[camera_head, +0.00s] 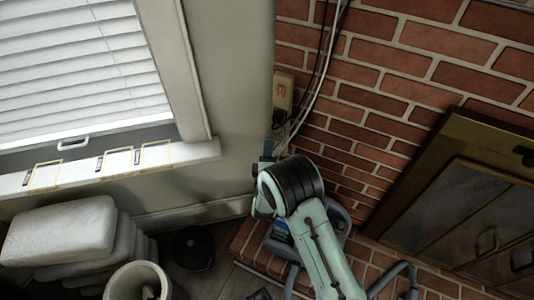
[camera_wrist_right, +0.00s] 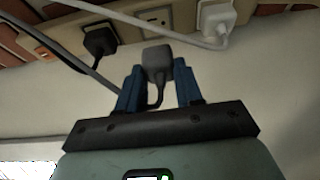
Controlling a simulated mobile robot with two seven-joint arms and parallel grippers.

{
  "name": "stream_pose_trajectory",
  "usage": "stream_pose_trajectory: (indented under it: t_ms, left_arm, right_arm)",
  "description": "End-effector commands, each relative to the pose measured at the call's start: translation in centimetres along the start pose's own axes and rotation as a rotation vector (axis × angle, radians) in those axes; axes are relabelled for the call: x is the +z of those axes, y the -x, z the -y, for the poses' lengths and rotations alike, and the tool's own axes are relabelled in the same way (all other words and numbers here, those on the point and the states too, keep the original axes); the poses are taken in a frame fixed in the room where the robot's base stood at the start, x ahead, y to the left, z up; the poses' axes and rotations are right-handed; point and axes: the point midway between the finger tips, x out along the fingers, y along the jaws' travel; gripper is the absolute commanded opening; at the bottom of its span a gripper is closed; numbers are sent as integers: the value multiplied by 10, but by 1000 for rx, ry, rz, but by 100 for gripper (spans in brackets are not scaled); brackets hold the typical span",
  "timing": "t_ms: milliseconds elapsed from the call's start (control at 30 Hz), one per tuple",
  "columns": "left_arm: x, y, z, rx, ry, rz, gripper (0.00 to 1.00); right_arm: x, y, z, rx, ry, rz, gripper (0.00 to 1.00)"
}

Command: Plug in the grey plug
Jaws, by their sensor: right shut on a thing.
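The grey plug (camera_wrist_right: 157,63) sits between the two blue fingers of my right gripper (camera_wrist_right: 160,88) in the right wrist view. The gripper is shut on it, and its dark cord hangs below. The plug's far end is close to the beige outlet strip (camera_wrist_right: 130,31), below a socket (camera_wrist_right: 157,17); I cannot tell whether they touch. In the head view, my right gripper (camera_head: 268,150) is below a wall outlet (camera_head: 283,95) at the brick corner, and my wrist hides the plug. My left gripper is not in view.
A black plug (camera_wrist_right: 101,40) and a white plug (camera_wrist_right: 216,17) with cords sit in the strip on either side. Cords (camera_head: 318,70) run down the brick wall (camera_head: 350,80). A fireplace door (camera_head: 460,210) is at right, a window (camera_head: 75,70) at left.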

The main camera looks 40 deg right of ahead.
Motion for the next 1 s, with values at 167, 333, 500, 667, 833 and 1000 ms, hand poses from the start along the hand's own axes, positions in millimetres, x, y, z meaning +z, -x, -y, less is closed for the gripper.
stream_pose_trajectory:
  t_ms: [167, 333, 500, 667, 833, 1000]
  left_arm:
    - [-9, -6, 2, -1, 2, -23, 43]
    - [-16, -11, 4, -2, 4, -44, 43]
    - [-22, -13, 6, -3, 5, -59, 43]
    - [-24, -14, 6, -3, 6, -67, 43]
    - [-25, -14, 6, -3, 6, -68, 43]
    - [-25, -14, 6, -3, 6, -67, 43]
  right_arm:
    - [8, -17, 0, 3, 0, 3, 8]
    - [13, -31, 1, 2, 0, 2, 8]
    - [17, -40, 0, 2, 0, 1, 8]
    - [19, -44, 0, 1, 1, 0, 8]
    - [19, -45, -1, 1, 1, 0, 8]
    - [19, -45, -1, 1, 1, 0, 8]
